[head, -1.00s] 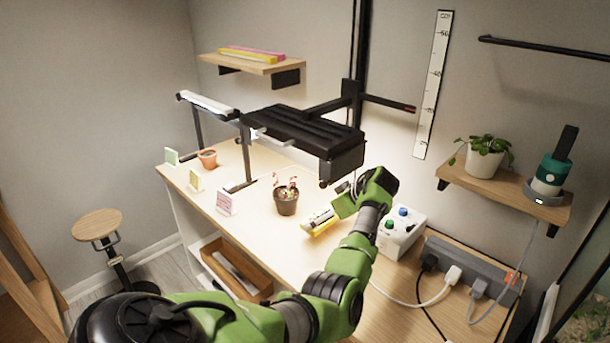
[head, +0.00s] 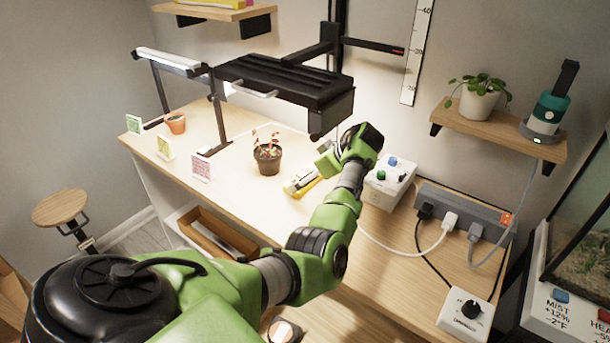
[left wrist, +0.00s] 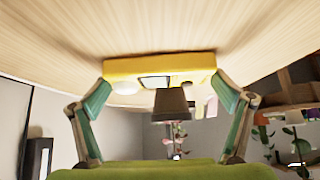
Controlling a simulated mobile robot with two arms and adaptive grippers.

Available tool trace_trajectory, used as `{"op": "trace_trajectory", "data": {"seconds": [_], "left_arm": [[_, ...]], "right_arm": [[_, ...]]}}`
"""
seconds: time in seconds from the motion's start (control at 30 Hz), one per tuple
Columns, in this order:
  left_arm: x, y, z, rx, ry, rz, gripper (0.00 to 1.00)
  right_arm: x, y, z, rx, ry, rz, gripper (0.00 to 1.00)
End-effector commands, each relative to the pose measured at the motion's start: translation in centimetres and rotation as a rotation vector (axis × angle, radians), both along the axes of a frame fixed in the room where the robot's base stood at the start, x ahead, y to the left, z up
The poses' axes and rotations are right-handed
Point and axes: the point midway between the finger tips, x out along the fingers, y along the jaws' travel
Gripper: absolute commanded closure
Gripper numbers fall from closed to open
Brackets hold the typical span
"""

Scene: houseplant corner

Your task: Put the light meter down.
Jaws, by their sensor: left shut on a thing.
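The light meter (head: 307,187), with a yellow body, is low over the bench's wooden top, right of the small potted seedling (head: 267,157). My left gripper (head: 318,170) is shut on it. In the left wrist view the meter (left wrist: 160,65) spans between the two green-sided fingertips (left wrist: 160,80), one at each end. The picture is upside down there, with the wood top just behind the meter. I cannot tell whether the meter touches the wood. My right gripper is not in view.
A black lamp head (head: 285,82) hangs over the bench, close to my left wrist. A white control box (head: 388,184) with knobs stands just right of the gripper. A power strip (head: 465,213) with cables lies further right. Bare wood (head: 235,172) shows left of the seedling.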

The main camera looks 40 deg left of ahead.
Motion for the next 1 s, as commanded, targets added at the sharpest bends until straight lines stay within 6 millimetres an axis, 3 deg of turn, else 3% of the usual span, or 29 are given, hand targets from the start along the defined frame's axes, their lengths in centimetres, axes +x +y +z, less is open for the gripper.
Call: {"op": "trace_trajectory", "data": {"seconds": [0.03,0.07,0.1,0.23,0.47,0.8,1.0], "left_arm": [[0.0,0.1,-0.2,0.001,-0.001,0.001,0.36],[0.0,0.1,-0.2,0.001,0.0,0.0,0.04],[0.0,0.1,-0.1,0.001,-0.001,0.001,0.0],[0.0,0.1,-0.1,0.001,-0.001,0.001,0.0],[0.1,-0.2,0.7,0.001,-0.001,0.0,0.0],[0.6,-4.5,6.1,0.002,-0.001,-0.001,0.0],[0.8,-6.8,8.4,0.001,-0.001,-0.001,0.0]], "right_arm": [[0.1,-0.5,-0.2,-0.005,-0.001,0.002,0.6],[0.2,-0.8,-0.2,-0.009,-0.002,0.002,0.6],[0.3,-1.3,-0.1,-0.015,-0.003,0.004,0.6],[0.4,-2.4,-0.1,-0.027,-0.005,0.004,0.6],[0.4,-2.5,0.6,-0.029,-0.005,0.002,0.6],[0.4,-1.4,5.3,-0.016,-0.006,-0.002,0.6],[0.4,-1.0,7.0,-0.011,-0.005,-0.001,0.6]]}}
